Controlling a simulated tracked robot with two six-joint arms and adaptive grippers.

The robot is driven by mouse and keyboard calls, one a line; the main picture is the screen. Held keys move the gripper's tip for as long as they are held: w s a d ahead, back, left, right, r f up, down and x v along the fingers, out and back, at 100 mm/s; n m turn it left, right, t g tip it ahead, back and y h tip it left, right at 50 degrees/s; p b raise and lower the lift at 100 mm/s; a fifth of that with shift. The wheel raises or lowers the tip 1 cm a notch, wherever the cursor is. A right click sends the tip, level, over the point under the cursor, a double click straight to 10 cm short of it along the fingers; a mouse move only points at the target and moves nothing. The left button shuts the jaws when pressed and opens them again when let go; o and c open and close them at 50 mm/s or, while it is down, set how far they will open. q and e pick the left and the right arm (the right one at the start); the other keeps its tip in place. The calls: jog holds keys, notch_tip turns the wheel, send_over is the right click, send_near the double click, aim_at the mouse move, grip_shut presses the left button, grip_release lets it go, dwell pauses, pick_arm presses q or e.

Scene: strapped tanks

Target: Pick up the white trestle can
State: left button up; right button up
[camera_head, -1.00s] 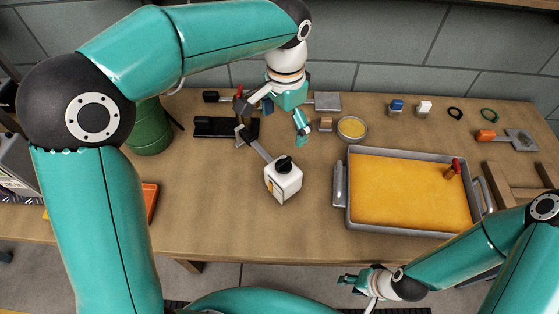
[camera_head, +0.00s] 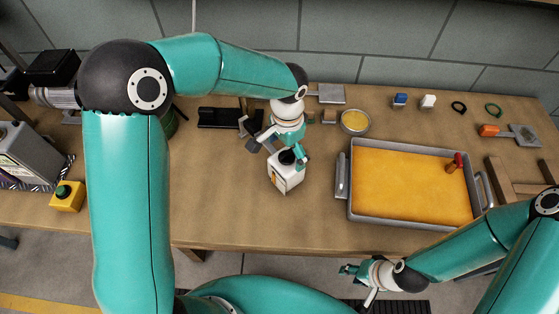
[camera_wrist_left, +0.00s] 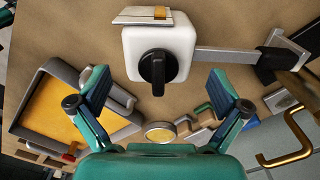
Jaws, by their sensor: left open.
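The white can (camera_head: 287,178) with a black cap stands upright on the table, left of the tray. In the left wrist view the can (camera_wrist_left: 181,38) is at the top centre, its black cap (camera_wrist_left: 157,68) facing the camera, with a label on one side. My left gripper (camera_head: 283,150) is open and close to the can's top, partly covering it. In the left wrist view its fingers (camera_wrist_left: 158,95) are spread either side of the cap, with nothing between them. My right gripper (camera_head: 356,283) is low, off the table's front edge; its jaw opening is unclear.
A grey flat bar (camera_wrist_left: 225,55) runs from beside the can to a black block (camera_wrist_left: 277,64). A grey tray (camera_head: 349,205) with an orange surface lies to the right. A round yellow dish (camera_head: 355,122) is behind.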

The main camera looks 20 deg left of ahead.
aim_at(286, 160)
pick_arm(q)
jog(key=shift+f, duration=1.85)
jog(key=c, duration=1.2)
jog(key=shift+r, duration=0.2)
